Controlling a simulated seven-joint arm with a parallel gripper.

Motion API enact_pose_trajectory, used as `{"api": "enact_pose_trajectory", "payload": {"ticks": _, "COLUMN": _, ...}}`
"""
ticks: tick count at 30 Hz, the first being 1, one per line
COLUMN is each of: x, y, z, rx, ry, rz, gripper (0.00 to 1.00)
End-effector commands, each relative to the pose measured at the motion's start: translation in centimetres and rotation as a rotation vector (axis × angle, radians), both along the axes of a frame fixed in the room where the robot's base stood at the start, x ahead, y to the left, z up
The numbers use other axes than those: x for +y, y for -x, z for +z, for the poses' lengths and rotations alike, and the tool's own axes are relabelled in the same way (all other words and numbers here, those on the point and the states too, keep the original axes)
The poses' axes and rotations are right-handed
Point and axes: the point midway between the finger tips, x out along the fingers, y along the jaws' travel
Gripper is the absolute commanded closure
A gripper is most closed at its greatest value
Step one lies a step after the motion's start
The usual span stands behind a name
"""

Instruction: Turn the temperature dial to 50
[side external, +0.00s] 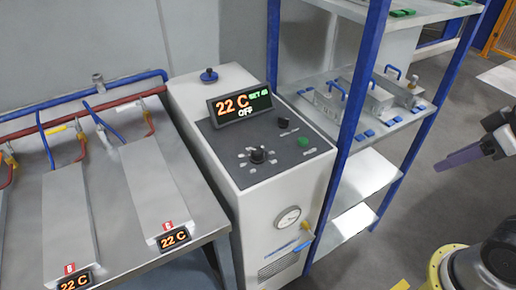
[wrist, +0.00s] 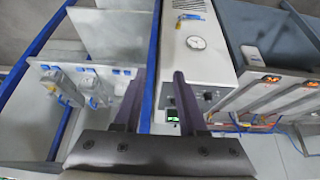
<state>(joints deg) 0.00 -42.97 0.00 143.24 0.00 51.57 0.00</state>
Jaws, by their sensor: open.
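The temperature unit (side external: 215,140) is a white cabinet with a dark sloped control panel. The black dial (side external: 258,155) sits on the panel with pale marks around it. A small display (side external: 240,105) above reads "22 C", "OFF" and a green setting that looks like "SET 45". My gripper (side external: 470,155) is at the right edge of the side view, partly cut off, well away from the dial. In the wrist view my gripper (wrist: 158,95) is open and empty, its two purple fingers apart. The panel is partly hidden behind the right finger there.
A second small black knob (side external: 283,122) and a green button (side external: 303,141) share the panel. A blue-framed shelf (side external: 362,110) stands right of the cabinet, between it and my gripper. A bench (side external: 130,245) with plates and pipes is left. A gauge (side external: 288,217) is on the front.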

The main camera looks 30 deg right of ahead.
Motion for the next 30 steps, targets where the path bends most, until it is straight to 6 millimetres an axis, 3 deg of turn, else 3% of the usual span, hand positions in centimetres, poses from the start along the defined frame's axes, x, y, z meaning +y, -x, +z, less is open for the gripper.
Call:
{"api": "enact_pose_trajectory", "payload": {"ticks": 1, "x": 0.0, "y": 0.0, "z": 0.0, "rx": 0.000, "ry": 0.000, "rz": 0.001, "gripper": 0.52}}
{"api": "enact_pose_trajectory", "payload": {"ticks": 5, "x": 0.0, "y": 0.4, "z": -0.2, "rx": 0.022, "ry": 0.021, "rz": 0.041, "gripper": 0.29}}
{"api": "enact_pose_trajectory", "payload": {"ticks": 11, "x": 0.1, "y": -1.5, "z": 5.1, "rx": 0.016, "ry": 0.090, "rz": 0.180, "gripper": 0.29}}
{"api": "enact_pose_trajectory", "payload": {"ticks": 15, "x": 0.8, "y": -4.9, "z": 9.2, "rx": 0.046, "ry": 0.134, "rz": 0.301, "gripper": 0.29}}
{"api": "enact_pose_trajectory", "payload": {"ticks": 21, "x": 2.9, "y": -11.4, "z": 13.4, "rx": 0.111, "ry": 0.185, "rz": 0.491, "gripper": 0.29}}
{"api": "enact_pose_trajectory", "payload": {"ticks": 26, "x": 5.4, "y": -16.8, "z": 14.6, "rx": 0.165, "ry": 0.214, "rz": 0.630, "gripper": 0.29}}
{"api": "enact_pose_trajectory", "payload": {"ticks": 30, "x": 8.3, "y": -21.5, "z": 14.2, "rx": 0.215, "ry": 0.232, "rz": 0.742, "gripper": 0.29}}
